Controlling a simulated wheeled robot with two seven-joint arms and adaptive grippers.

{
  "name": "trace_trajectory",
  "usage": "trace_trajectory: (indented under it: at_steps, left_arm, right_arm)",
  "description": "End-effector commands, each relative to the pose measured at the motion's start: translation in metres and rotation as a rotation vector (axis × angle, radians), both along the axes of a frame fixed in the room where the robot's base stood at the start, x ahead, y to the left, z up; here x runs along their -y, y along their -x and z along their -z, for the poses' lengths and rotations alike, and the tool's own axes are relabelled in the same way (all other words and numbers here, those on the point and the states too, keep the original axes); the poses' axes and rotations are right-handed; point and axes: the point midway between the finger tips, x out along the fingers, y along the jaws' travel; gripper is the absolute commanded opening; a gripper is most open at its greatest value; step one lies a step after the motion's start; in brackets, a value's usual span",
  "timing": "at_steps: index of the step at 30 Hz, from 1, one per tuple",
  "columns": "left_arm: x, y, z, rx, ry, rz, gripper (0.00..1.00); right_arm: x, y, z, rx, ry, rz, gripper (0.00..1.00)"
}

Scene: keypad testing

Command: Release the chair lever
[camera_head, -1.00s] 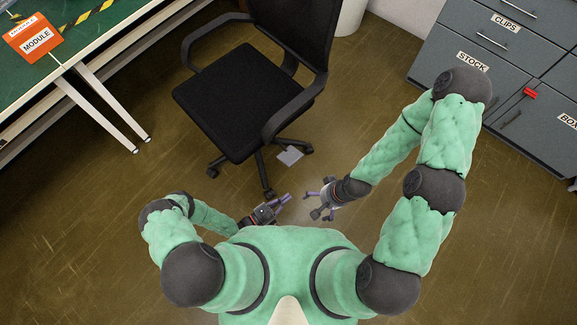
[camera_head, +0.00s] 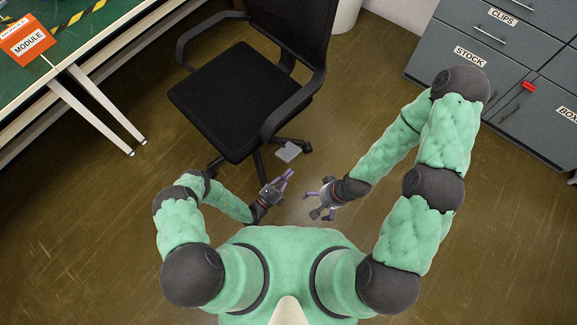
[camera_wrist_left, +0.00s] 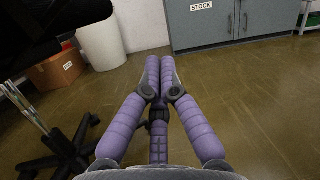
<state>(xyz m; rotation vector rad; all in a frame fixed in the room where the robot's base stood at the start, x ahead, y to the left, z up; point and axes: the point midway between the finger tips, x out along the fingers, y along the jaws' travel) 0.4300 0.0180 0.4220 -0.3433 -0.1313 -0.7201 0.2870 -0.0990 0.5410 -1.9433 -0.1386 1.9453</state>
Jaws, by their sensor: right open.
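The black office chair (camera_head: 228,102) stands at upper centre in the head view. A small grey flat piece (camera_head: 288,152) shows low by its right front side; I cannot tell whether it is the lever. My left gripper (camera_head: 286,177) is just in front of the chair, below that piece and apart from it in the picture. In the left wrist view its purple fingers (camera_wrist_left: 160,72) lie side by side with nothing visible between them; their opening is unclear. My right gripper (camera_head: 317,194) is open and empty, to the right of the left one.
A green-topped workbench (camera_head: 75,65) with an orange MODULE sign (camera_head: 27,41) stands at upper left. Grey cabinets (camera_head: 480,85) stand at upper right. The left wrist view shows a cardboard box (camera_wrist_left: 58,69) and white bin (camera_wrist_left: 101,44). The floor around the grippers is clear.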

Motion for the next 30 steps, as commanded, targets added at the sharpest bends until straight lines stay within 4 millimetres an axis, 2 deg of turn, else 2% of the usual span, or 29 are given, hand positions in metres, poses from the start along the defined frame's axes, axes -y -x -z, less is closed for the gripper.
trace_trajectory:
  at_steps: [4, 9, 15, 30]
  left_arm:
    - [0.012, -0.014, -0.006, 0.001, 0.0, 0.004, 0.0]
    - [0.006, -0.017, -0.027, 0.0, -0.001, 0.001, 0.0]
    - [0.003, -0.019, -0.04, 0.0, 0.0, 0.0, 0.0]
    - [0.002, -0.016, -0.044, -0.004, 0.002, -0.001, 0.0]
  right_arm:
    - [0.0, 0.0, 0.004, 0.0, 0.0, 0.0, 1.0]
    - [0.0, 0.0, 0.004, 0.0, 0.0, 0.0, 1.0]
    - [0.0, 0.0, 0.006, 0.0, 0.0, 0.0, 1.0]
    - [0.0, 0.0, 0.004, 0.0, 0.0, 0.0, 1.0]
